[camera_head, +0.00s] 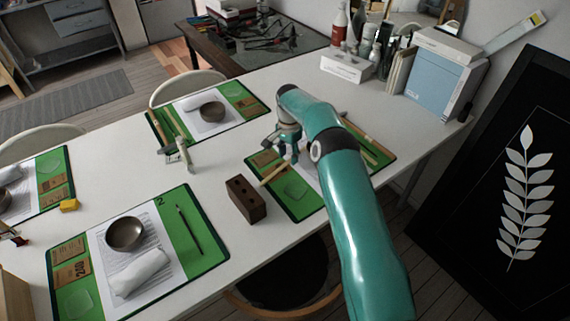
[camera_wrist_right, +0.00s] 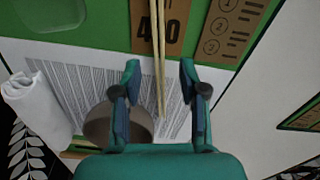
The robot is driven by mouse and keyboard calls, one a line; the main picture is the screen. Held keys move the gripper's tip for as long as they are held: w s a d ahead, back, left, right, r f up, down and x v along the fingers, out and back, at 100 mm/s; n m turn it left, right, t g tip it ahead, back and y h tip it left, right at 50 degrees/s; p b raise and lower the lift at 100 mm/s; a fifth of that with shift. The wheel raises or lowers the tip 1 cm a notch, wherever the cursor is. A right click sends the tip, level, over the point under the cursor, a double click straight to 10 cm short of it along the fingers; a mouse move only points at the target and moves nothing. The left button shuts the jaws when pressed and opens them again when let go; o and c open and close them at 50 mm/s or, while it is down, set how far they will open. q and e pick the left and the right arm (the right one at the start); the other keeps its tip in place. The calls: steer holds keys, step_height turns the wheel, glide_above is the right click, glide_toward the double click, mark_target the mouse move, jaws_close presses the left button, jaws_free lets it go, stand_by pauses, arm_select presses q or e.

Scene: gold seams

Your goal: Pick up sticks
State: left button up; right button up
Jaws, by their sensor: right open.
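My right gripper (camera_head: 288,140) is over the green mat (camera_head: 300,209) at the right of the table. In the right wrist view my right gripper (camera_wrist_right: 158,80) is open, with a finger on each side of a pair of thin pale sticks (camera_wrist_right: 159,45). The fingers look apart from the sticks; I cannot tell the height between them. The sticks also show in the head view (camera_head: 274,173), lying by the gripper. A bowl (camera_wrist_right: 100,128) is partly hidden behind the gripper in the wrist view. My left gripper is out of view.
A dark brown block with holes (camera_head: 246,199) stands left of this mat. Another mat (camera_head: 202,243) holds a bowl (camera_head: 125,233), a rolled white cloth (camera_head: 140,272) and a dark thin stick (camera_head: 189,229).

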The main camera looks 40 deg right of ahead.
steer(key=shift+f, duration=0.65)
jaws_close()
steer(key=shift+r, duration=0.2)
